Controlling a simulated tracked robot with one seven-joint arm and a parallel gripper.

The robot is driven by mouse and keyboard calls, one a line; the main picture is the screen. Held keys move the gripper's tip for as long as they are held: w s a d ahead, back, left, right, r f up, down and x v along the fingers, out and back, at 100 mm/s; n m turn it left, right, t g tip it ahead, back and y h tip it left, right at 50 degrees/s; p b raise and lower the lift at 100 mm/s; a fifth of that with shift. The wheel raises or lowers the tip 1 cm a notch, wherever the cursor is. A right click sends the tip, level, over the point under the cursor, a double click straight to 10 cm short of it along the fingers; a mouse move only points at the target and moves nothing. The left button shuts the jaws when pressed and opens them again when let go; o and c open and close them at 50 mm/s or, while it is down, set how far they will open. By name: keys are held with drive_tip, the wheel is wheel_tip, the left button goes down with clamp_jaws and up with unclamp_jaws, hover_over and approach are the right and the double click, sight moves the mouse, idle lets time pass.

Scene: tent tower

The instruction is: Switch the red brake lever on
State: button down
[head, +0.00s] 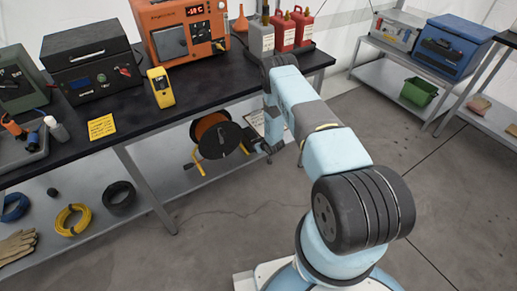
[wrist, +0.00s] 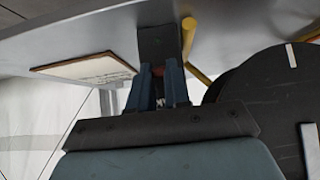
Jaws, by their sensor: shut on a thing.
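The cable reel (head: 211,136), with orange cable on a black drum and a yellow frame, stands on the lower shelf in the head view. My gripper (head: 262,147) is at the reel's right side, low beside the bench. In the wrist view my gripper (wrist: 159,78) has its two blue-grey fingers close together. A small dark reddish sliver, seemingly the red brake lever (wrist: 158,89), shows between them and is mostly hidden. The black drum (wrist: 262,100) is close on the right. The lever's on or off position cannot be told.
A yellow frame tube (wrist: 190,45) runs close beside the fingers. A clipboard (head: 255,121) is near my gripper and also shows in the wrist view (wrist: 85,66). The dark bench top (head: 130,95) overhangs the lower shelf (head: 185,188).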

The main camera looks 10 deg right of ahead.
drive_tip(key=shift+w+r+g, duration=0.25)
drive_tip(key=shift+w+g, duration=0.05)
drive_tip(key=shift+g, duration=0.1)
drive_tip(key=shift+a, duration=0.1)
drive_tip(key=c, duration=1.1)
unclamp_jaws()
drive_tip(key=shift+s, duration=0.1)
drive_tip(key=v, duration=1.3)
drive_tip(key=shift+a+r, duration=0.1)
drive_tip(key=shift+r, duration=0.3)
drive_tip(key=shift+s, duration=0.1)
